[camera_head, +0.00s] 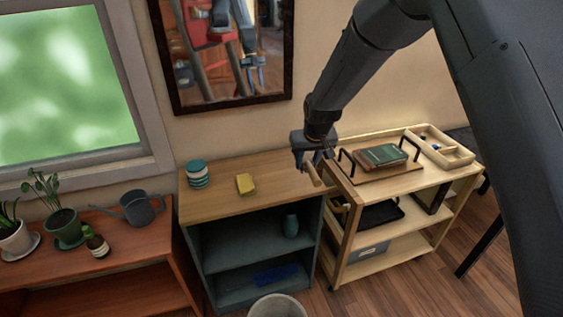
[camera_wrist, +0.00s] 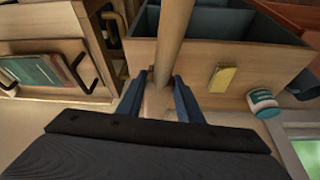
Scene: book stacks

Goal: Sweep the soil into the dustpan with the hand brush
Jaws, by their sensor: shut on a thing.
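My gripper (camera_head: 306,160) is above the right end of the wooden-topped shelf unit, near the cart. It is shut on a pale wooden handle (camera_head: 314,174). In the wrist view my gripper (camera_wrist: 160,92) has its two blue-grey fingers on either side of the handle (camera_wrist: 174,40), which runs up out of the top edge. The handle may be the hand brush's; no bristles show. I make out no soil. A black item (camera_head: 381,214) lies on the cart's middle shelf; I cannot tell whether it is the dustpan.
The shelf unit's top (camera_head: 222,205) holds a yellow block (camera_head: 245,184) and a teal-and-white jar (camera_head: 198,174). The cart (camera_head: 344,243) carries books (camera_head: 381,156) on a handled tray and a divided box (camera_head: 437,150). Potted plants and a watering can (camera_head: 140,209) stand left. A bin (camera_head: 277,306) is in front.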

